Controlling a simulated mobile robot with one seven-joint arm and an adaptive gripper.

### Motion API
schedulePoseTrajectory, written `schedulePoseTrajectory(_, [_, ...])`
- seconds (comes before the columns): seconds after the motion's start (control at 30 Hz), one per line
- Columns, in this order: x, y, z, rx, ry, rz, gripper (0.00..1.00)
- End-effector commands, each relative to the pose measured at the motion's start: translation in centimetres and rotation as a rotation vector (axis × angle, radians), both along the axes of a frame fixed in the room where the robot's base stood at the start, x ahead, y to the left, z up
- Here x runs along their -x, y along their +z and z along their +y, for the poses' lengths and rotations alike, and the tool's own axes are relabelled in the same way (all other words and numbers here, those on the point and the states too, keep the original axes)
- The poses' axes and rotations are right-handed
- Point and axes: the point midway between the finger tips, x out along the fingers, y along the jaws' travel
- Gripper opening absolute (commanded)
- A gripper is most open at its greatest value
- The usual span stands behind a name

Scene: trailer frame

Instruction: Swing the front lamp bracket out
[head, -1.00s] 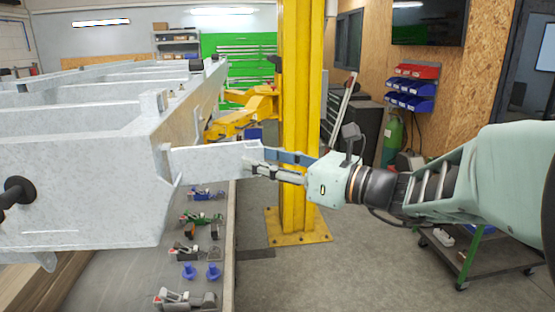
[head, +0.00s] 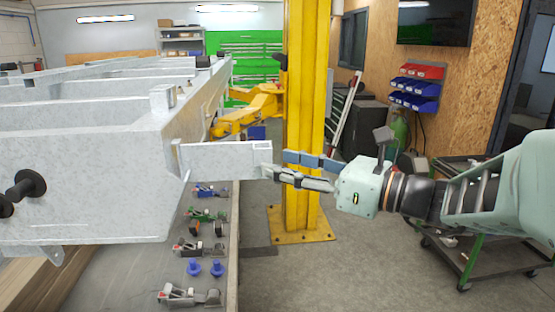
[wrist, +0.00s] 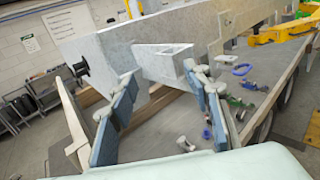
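The front lamp bracket (head: 225,160) is a flat pale grey plate at the near corner of the trailer frame (head: 85,185). It sticks out to the right from the frame's side, and its outer end is near my gripper. In the wrist view the bracket (wrist: 165,62) shows beyond and between my fingertips. My gripper (head: 272,165) is open, with its fingers spread and gaps visible beside the bracket's end in the wrist view (wrist: 160,78). I cannot tell whether a fingertip touches the bracket. Nothing is held.
A yellow post (head: 306,110) stands behind my gripper. Below the frame, a grey bench (head: 130,285) carries several clamps and two blue knobs (head: 203,268). A dark cart (head: 490,250) stands at the right. The floor in front of the post is clear.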

Motion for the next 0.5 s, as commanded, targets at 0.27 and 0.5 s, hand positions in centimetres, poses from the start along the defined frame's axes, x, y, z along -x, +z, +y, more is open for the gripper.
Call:
schedulePoseTrajectory(0.27, [2.4, 0.0, -5.1, -0.003, -0.017, 0.003, 0.45])
schedulePoseTrajectory(0.5, [3.2, 0.0, -6.6, -0.003, -0.019, 0.004, 0.45])
